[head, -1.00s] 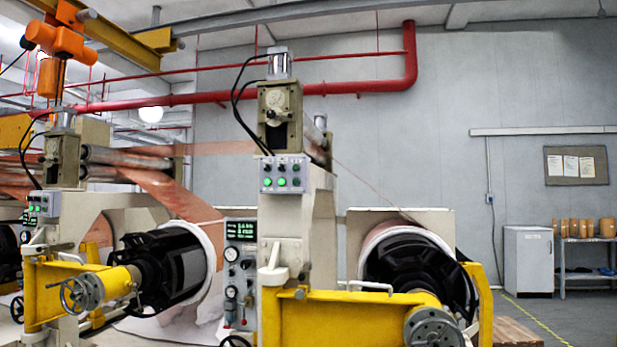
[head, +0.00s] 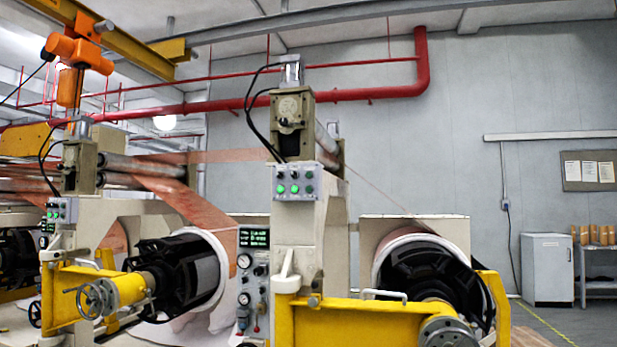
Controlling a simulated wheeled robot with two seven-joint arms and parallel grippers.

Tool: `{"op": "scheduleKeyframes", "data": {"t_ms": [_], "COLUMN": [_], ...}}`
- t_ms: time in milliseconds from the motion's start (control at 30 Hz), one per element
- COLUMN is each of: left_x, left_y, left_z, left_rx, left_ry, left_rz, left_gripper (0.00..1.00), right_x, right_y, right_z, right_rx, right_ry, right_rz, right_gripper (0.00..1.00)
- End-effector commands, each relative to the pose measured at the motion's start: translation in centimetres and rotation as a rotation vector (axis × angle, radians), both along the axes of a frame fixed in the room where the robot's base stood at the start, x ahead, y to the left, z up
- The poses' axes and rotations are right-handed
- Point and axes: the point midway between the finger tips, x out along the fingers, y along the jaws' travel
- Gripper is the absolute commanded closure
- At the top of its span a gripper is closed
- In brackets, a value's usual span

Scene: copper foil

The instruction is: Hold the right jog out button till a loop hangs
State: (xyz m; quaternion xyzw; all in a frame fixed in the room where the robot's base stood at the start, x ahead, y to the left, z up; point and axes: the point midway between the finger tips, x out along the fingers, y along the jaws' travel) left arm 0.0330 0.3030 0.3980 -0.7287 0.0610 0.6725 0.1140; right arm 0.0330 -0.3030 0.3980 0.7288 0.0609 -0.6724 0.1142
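The control box with several green and dark buttons (head: 295,182) is on the front of the right cream machine stand, near the middle of the head view. I cannot tell which button is the right jog out one. A thin copper foil line (head: 385,197) slopes down from the rollers to the right reel (head: 425,262), which has a black core and a white rim. It looks taut, with no hanging loop visible. A wider copper foil strip (head: 185,203) runs down to the left reel (head: 180,270). Neither of my grippers shows in the view.
A second button box (head: 62,211) is on the left stand. Yellow arms with handwheels (head: 97,298) stick out in front of the reels. A gauge panel (head: 252,275) stands between the reels. A white cabinet (head: 547,268) and shelf (head: 598,262) are at the far right.

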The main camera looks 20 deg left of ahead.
Motion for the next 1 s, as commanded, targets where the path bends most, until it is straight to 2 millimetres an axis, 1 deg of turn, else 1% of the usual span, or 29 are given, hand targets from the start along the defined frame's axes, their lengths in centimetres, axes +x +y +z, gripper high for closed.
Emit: {"op": "scheduleKeyframes", "data": {"t_ms": [33,167,200,1000], "left_x": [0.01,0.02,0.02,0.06], "left_y": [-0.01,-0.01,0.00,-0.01], "left_z": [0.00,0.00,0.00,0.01], "left_rx": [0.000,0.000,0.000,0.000], "left_ry": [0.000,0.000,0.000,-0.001], "left_rz": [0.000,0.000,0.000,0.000], "left_gripper": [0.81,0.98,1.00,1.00], "right_x": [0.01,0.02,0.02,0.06], "right_y": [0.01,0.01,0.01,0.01], "right_z": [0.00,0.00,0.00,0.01], "right_rx": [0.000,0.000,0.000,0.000], "right_ry": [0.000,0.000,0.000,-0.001], "right_rz": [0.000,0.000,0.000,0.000], "right_gripper": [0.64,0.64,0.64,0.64]}}
